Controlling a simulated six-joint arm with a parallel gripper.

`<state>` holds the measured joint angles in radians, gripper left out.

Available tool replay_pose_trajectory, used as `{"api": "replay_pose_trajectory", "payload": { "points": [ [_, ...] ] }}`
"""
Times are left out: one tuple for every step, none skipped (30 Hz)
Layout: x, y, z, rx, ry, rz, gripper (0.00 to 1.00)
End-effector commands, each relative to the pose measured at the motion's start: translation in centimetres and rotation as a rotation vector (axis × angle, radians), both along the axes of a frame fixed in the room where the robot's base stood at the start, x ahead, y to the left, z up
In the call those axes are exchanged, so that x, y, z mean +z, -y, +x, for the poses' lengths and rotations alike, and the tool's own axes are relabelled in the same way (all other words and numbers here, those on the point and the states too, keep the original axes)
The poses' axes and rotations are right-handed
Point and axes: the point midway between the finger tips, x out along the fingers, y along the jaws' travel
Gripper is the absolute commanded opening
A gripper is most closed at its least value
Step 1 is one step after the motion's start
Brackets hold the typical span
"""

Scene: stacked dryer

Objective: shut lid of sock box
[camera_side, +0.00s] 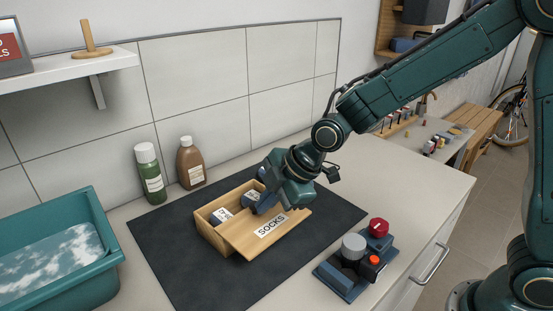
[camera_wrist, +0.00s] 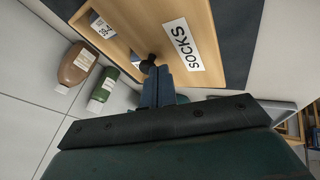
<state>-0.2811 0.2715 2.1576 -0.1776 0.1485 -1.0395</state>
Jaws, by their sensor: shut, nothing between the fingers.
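The sock box (camera_side: 208,231) is a pale wooden box on the dark mat. Its wooden lid (camera_side: 243,241), marked SOCKS, covers only part of it; the left and back part is open, with white-labelled contents inside. In the wrist view the lid (camera_wrist: 207,22) fills the upper middle and right, and the open part of the box (camera_wrist: 120,42) lies left of it. My gripper (camera_side: 260,206) is shut and empty, pointing down at the opening beside the lid's edge. In the wrist view its dark fingertips (camera_wrist: 148,67) are by that edge; I cannot tell whether they touch it.
The dark mat (camera_side: 175,260) has bare room around the box. A green bottle (camera_side: 151,174) and a brown bottle (camera_side: 190,163) stand behind it by the tiled wall. A teal basin (camera_side: 95,240) is at left. A blue block with knobs and a red button (camera_side: 345,276) stands at front right.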

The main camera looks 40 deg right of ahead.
Motion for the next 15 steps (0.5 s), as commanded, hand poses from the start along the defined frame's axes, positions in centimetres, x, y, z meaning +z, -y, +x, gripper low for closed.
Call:
{"api": "replay_pose_trajectory", "payload": {
  "points": [
    [-0.1, 0.0, 0.8, -0.001, 0.0, 0.0, 0.0],
    [-0.1, -0.1, 1.2, -0.001, 0.0, 0.0, 0.0],
    [0.0, -0.1, 1.8, 0.0, 0.0, 0.0, 0.0],
    [-0.1, -0.2, 2.2, 0.0, -0.001, 0.0, 0.0],
    [-0.1, -0.2, 2.6, 0.001, -0.001, 0.001, 0.0],
    [-0.1, -0.3, 3.2, 0.0, 0.0, 0.001, 0.0],
    [-0.1, -0.3, 3.6, 0.001, -0.001, 0.001, 0.0],
    [-0.1, -0.3, 4.0, 0.0, -0.001, 0.0, 0.0],
    [0.0, -0.4, 4.6, 0.0, 0.0, 0.0, 0.0],
    [-0.1, -0.4, 5.0, 0.0, -0.001, 0.0, 0.0],
    [-0.1, -0.4, 5.5, 0.0, 0.0, 0.0, 0.0],
    [-0.1, -0.4, 6.0, 0.0, 0.0, 0.0, 0.0],
    [-0.1, -0.4, 6.4, 0.0, 0.0, 0.0, 0.0],
    [-0.1, -0.5, 6.8, -0.001, -0.001, 0.0, 0.0],
    [-0.1, -0.5, 7.3, 0.0, 0.001, 0.0, 0.0]
  ]
}}
